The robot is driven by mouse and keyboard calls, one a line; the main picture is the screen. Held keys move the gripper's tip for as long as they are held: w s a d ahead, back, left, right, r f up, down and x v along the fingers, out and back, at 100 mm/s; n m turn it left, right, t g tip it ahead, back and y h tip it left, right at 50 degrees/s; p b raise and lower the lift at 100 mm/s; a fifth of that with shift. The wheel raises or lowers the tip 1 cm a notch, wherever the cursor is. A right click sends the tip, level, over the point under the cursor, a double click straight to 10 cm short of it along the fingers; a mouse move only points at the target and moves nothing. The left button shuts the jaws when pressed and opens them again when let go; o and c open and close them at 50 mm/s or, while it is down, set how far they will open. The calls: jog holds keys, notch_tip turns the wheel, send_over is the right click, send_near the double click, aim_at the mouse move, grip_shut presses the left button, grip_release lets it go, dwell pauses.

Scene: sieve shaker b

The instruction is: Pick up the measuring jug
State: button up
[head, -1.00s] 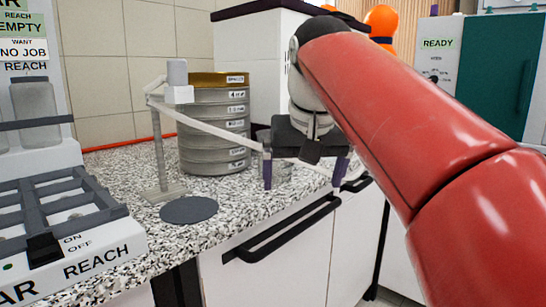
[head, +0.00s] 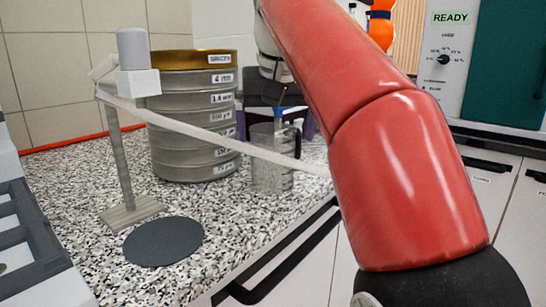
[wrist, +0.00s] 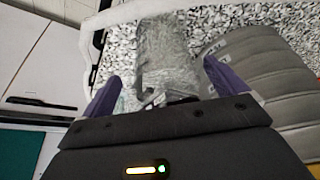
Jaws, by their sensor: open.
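The measuring jug (head: 271,160) is clear and stands upright on the speckled counter, right of the sieve stack, with its handle to the right. Something blue-topped shows at its rim; I cannot tell whether it is inside or behind. The jug also shows in the wrist view (wrist: 168,50), ahead of and between my fingers. My gripper (wrist: 162,88) is open, with one purple finger on each side of the jug's near end. In the head view my gripper (head: 278,118) is at the jug's upper part, partly hidden by my arm. I cannot tell whether the fingers touch the jug.
The sieve stack (head: 192,130) with a brass top stands close left of the jug and near a finger in the wrist view. A stand (head: 122,165) with a long pale bar reaches across in front of the jug. A dark disc (head: 163,241) lies on the counter.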

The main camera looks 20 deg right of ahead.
aim_at(273, 151)
jog(key=b+x, duration=0.1)
jog(key=x, duration=0.5)
jog(key=shift+a, duration=0.15)
jog(key=c, duration=1.1)
jog(key=shift+r, duration=0.15)
jog(key=shift+r+p, duration=0.6)
jog(key=shift+r, duration=4.2)
